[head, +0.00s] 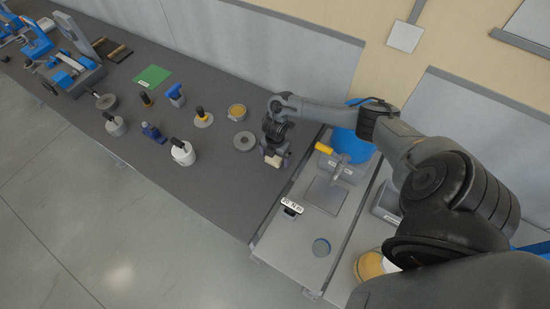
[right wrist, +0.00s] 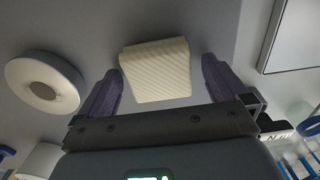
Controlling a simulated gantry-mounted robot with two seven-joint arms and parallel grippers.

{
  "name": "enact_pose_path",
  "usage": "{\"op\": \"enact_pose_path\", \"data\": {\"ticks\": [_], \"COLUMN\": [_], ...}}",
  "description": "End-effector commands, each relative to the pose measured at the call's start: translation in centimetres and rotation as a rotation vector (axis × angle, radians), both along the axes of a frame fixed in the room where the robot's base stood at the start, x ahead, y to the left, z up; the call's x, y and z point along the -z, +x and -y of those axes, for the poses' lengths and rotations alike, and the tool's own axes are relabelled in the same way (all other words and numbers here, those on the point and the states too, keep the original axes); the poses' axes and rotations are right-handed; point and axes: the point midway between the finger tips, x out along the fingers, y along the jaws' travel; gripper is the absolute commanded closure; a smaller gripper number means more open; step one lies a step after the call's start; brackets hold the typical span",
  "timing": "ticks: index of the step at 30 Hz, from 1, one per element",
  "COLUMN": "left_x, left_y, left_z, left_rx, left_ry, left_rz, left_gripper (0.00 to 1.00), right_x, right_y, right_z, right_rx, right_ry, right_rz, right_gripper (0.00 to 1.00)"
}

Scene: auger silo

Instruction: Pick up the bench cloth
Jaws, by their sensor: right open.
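The bench cloth (right wrist: 157,70) is a small cream, ribbed piece in the right wrist view, lying on the grey bench between my right gripper's two fingers. It also shows in the head view (head: 273,161) as a pale patch just below the gripper. My right gripper (right wrist: 162,88) is open, with a finger on each side of the cloth. In the head view, my right gripper (head: 274,155) points down at the right end of the dark bench mat. Whether the fingers touch the cloth cannot be told. My left gripper is not in view.
A round grey disc (head: 244,141) lies just left of the gripper, with a yellow-rimmed tin (head: 237,112) behind it. A white canister (head: 183,153) and several tools stand farther left. A grey plate (head: 325,195) and blue bucket (head: 351,146) are to the right.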

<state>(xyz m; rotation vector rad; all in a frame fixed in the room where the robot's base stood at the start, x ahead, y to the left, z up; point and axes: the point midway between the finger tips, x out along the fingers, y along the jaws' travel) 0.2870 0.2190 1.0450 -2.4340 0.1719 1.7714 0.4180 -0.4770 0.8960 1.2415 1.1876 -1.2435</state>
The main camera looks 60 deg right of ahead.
Motion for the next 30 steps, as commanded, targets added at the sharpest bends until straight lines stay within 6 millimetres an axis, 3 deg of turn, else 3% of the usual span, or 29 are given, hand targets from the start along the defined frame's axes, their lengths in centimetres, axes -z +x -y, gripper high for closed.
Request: {"op": "enact_pose_path", "data": {"ticks": [8, 19, 30], "left_x": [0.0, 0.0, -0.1], "left_y": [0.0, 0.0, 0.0], "left_z": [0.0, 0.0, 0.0], "left_rx": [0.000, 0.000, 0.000], "left_ry": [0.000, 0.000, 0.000], "left_rz": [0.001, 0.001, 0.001], "left_gripper": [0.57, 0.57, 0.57], "right_x": [0.3, 0.3, -0.7], "right_y": [0.0, 0.0, 0.1], "right_z": [0.0, 0.0, 0.0], "right_rx": [0.001, 0.001, 0.000], "right_ry": [0.000, 0.000, 0.000], "right_rz": [0.001, 0.001, 0.004], "right_gripper": [0.00, 0.53, 0.54]}}
